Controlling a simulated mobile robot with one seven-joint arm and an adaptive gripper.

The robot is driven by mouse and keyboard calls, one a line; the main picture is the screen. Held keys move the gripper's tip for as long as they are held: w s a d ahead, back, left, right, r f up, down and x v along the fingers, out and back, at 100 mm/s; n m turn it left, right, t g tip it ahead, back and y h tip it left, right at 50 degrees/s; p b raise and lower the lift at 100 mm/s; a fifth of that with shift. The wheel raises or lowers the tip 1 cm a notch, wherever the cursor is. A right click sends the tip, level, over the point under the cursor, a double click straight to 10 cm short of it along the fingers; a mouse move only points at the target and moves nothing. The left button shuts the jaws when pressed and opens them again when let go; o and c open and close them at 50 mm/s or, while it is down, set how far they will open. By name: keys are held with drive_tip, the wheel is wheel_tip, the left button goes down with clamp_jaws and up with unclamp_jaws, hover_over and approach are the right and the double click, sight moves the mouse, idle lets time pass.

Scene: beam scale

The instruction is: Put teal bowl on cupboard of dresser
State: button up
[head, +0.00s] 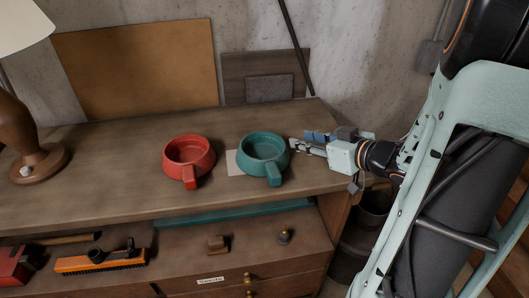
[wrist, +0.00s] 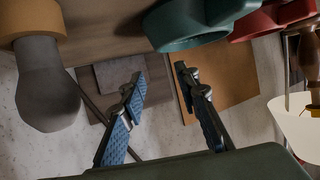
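The teal bowl (head: 272,172) stands upright on the dresser's wooden top (head: 110,190), right of the middle, with its stubby handle toward the front. It also shows at the top of the wrist view (wrist: 178,40). My gripper (head: 297,146) is at the bowl's right side, close to its rim; I cannot tell whether it touches. In the wrist view my gripper (wrist: 158,74) has its two blue-padded fingers apart with nothing between them. The dresser's lower front part (head: 270,264) has a ledge and labelled drawers; no cupboard door can be made out.
A red bowl (head: 187,172) stands left of the teal one, on the same top. A lamp (head: 38,163) is at far left. Boards (head: 140,65) lean on the wall. The lower ledge holds an orange brush (head: 100,262), a wooden block (head: 217,244) and a small knobbed object (head: 284,236).

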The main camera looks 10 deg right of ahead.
sight(282, 138)
drive_tip(key=shift+a+f, duration=0.2)
drive_tip(key=shift+f, duration=0.05)
drive_tip(key=x, duration=0.5)
drive_tip(key=shift+f, duration=0.15)
drive_tip(key=shift+d+f+x, duration=0.1)
drive_tip(key=shift+f+x, duration=0.1)
drive_tip(key=shift+x, duration=1.15)
drive_tip(key=shift+d+f+x, duration=0.15)
drive_tip(key=shift+x, duration=1.15)
drive_tip(key=shift+s, duration=0.1)
drive_tip(key=shift+c, duration=0.3)
clamp_jaws()
